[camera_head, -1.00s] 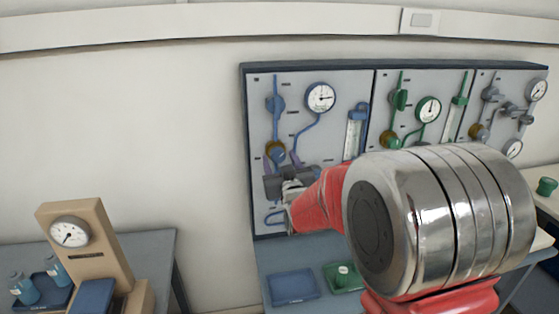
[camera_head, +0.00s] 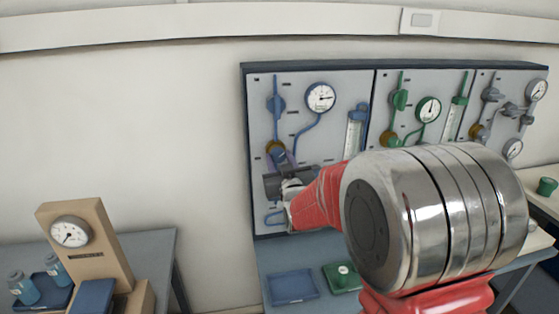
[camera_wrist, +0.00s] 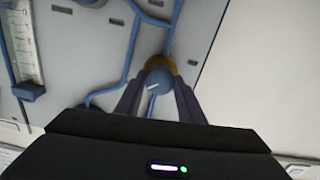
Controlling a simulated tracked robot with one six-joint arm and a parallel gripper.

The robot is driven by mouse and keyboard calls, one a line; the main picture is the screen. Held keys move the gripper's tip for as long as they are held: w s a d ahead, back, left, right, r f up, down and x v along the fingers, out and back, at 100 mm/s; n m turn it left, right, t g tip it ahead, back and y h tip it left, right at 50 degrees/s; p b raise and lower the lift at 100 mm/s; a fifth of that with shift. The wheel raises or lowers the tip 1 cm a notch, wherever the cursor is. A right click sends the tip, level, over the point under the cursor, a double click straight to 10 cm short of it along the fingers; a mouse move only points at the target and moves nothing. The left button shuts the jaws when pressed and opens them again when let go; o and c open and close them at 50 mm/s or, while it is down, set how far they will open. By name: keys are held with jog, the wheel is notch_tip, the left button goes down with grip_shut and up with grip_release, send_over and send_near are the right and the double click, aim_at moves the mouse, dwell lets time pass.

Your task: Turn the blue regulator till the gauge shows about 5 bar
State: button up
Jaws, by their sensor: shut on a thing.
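The blue regulator (camera_wrist: 158,82) is a round blue knob with a white mark, on a brass-coloured body, in the middle of the wrist view. My gripper (camera_wrist: 158,92) has its two dark fingers on either side of the knob, shut on it. In the head view the regulator (camera_head: 278,154) shows just above my gripper (camera_head: 283,168), partly hidden. The blue line's gauge (camera_head: 320,98) is a round white dial up and to the right of it. Its needle points roughly right, but the numbers are too small to read.
A blue-edged flow tube (camera_head: 355,132) stands right of the gauge. Green and grey panels with their own gauges are further right. A blue tray (camera_head: 292,287) and a green tray (camera_head: 342,277) lie on the bench below. A beige gauge stand (camera_head: 88,245) is at left.

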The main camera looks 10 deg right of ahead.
jog(key=shift+m, duration=0.3)
jog(key=o, duration=1)
jog(key=shift+o, duration=0.2)
jog(key=shift+s, duration=0.1)
jog(key=s, duration=1.3)
jog(key=shift+s, duration=0.3)
